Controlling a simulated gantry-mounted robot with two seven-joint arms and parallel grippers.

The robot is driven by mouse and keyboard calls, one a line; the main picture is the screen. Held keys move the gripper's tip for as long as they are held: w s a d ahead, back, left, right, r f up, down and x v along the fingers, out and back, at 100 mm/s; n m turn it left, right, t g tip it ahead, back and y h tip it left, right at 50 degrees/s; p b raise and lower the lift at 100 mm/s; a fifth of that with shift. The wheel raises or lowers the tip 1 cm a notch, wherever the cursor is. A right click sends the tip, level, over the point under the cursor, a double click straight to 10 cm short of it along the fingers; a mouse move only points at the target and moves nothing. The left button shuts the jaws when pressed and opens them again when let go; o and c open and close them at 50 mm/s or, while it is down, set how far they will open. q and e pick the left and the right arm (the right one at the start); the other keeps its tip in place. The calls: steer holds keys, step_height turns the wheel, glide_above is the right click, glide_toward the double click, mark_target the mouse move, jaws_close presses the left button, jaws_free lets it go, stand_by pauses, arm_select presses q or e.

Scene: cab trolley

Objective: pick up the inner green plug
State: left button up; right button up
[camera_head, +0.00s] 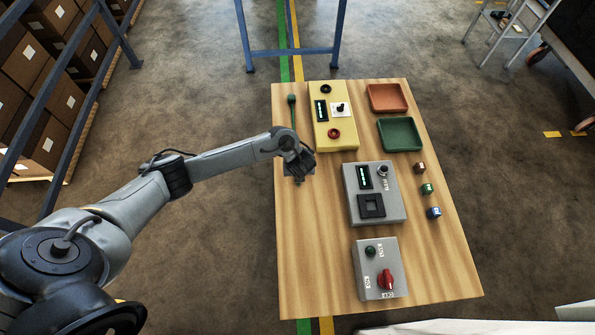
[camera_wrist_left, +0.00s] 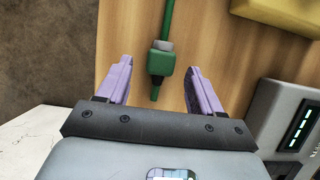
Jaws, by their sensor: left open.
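A green cable (camera_head: 293,120) lies along the left side of the wooden table, with a dark green plug (camera_head: 291,99) at its far end. In the left wrist view a green plug (camera_wrist_left: 160,62) at the cable's near end lies on the wood, its narrow dark tip towards my gripper. My left gripper (camera_wrist_left: 159,72) is open, with one purple finger on each side of this plug and visible gaps between. In the head view my left gripper (camera_head: 298,172) hides this near plug. I cannot tell the fingers' height above the table. My right gripper is out of view.
A yellow box (camera_head: 321,118) stands beside the cable. A grey box (camera_head: 354,205) with a dark square socket is right of my gripper, and another with a red knob (camera_head: 386,280) is nearer. Orange and green trays (camera_head: 400,134) and small cubes (camera_head: 428,188) lie further right.

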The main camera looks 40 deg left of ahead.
arm_select(q)
steer(key=shift+x, duration=0.9)
jaws_close()
steer(key=shift+r, duration=0.1)
step_height(320, 180, up, 5)
steer(key=shift+f+p, duration=0.2)
steer(key=shift+p, duration=0.5)
steer(key=w+d+r+p, duration=0.2)
steer(key=d+r+p, duration=0.2)
steer(key=d, duration=0.7)
step_height(320, 180, up, 2)
steer(key=shift+d+r, duration=0.1)
steer(key=shift+d, duration=0.2)
